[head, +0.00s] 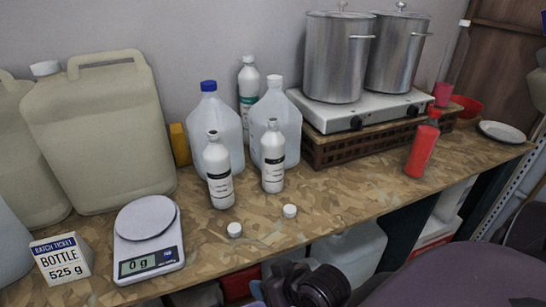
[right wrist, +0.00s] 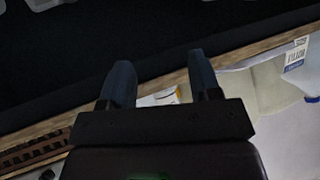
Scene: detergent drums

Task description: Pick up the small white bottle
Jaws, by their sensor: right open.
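Two similar small white bottles with dark label bands stand upright on the table in the head view, a left one (head: 218,172) and a right one (head: 272,158). Two white caps, a left one (head: 234,230) and a right one (head: 290,211), lie in front of them. My right gripper (right wrist: 160,60) is open in the right wrist view, its two dark fingers apart near the table's edge, with no object held. Dark parts of my right arm show at the bottom of the head view, below the front edge and apart from the bottles. My left gripper is not in view.
A scale (head: 148,240) reading 0 g and a batch ticket (head: 62,258) reading 525 g stand left. Large jugs (head: 275,125) stand close behind the bottles. A stove (head: 360,112) with two steel pots and a red bottle (head: 421,150) are right. The front middle is mostly clear.

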